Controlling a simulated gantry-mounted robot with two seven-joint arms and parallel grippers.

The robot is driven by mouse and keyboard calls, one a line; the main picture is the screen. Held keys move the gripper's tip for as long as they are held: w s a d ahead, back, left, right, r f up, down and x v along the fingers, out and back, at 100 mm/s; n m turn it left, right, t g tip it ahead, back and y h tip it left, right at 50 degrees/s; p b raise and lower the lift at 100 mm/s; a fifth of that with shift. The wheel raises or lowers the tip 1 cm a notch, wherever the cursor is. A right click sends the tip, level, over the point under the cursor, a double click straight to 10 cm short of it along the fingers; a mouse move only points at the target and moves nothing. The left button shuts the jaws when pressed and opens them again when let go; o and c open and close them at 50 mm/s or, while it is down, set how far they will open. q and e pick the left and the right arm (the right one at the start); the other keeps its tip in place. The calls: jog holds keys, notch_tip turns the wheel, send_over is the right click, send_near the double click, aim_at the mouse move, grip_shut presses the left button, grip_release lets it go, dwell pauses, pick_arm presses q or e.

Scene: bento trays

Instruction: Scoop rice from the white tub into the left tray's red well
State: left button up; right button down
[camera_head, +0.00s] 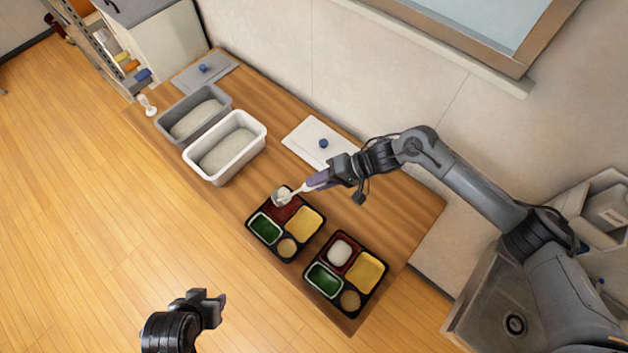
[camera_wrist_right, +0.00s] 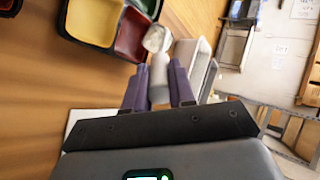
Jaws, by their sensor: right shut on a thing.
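My right gripper (camera_head: 318,181) is shut on a pale scoop (camera_head: 298,189), its handle between the purple fingers. The scoop bowl is over the red well (camera_head: 289,212) of the left tray (camera_head: 270,243), and a white mass like rice shows in it. In the right wrist view, the scoop bowl (camera_wrist_right: 157,39) is at the edge of the red well (camera_wrist_right: 131,34). I cannot tell whether it touches the tray. The white tub (camera_head: 258,122) holds pale rice (camera_head: 226,151). My left gripper (camera_head: 212,305) is near the bottom edge, away from everything; its jaw opening is unclear.
The right tray (camera_head: 318,292) has a white mound (camera_head: 340,252) in its red well. A grey tub (camera_head: 219,91) with pale contents stands behind the white tub. Lids with blue knobs (camera_head: 323,143) lie along the wall. Bare wood (camera_head: 395,207) lies right of the trays.

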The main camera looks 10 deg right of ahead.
jog(key=d+f+y+b, duration=0.1)
jog(key=f+y+b, duration=0.1)
jog(key=f+b, duration=0.1)
jog(key=d+f+y+b, duration=0.1)
jog(key=f+y+b, duration=0.1)
jog(key=shift+s+d+t, duration=0.1)
jog(key=shift+d+t, duration=0.2)
dwell(0.4)
dwell(0.8)
jog(key=shift+r, duration=0.1)
notch_tip(320, 180, up, 5)
jog(key=p, duration=0.5)
